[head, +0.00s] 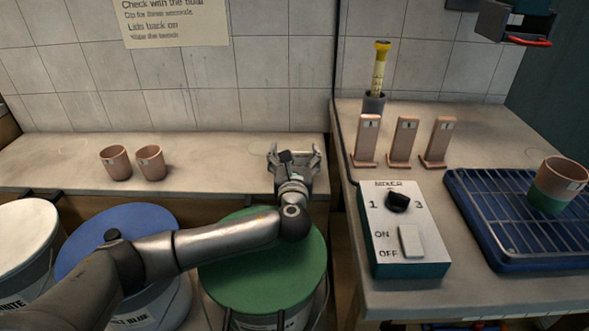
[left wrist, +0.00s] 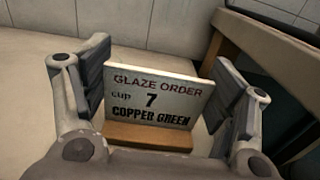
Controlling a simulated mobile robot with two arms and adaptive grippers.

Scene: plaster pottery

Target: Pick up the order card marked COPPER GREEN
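The order card (left wrist: 155,100) fills the middle of the left wrist view. It is white, reads "GLAZE ORDER cup 7 COPPER GREEN", and stands upright in a small wooden holder (left wrist: 148,137). My left gripper (left wrist: 165,95) is open, with one finger on each side of the card and a gap seeming to show at both edges. In the head view the left gripper (head: 294,154) is over the bench at the wall, beyond the green lid; there I cannot make out the card's face.
Two terracotta cups (head: 134,162) stand left on the bench (head: 215,165). Buckets with white, blue and green lids (head: 265,270) are in front. On the right table are a mixer box (head: 400,235), upright clay tiles (head: 402,140) and a blue rack (head: 480,215) holding a part-green cup (head: 560,180).

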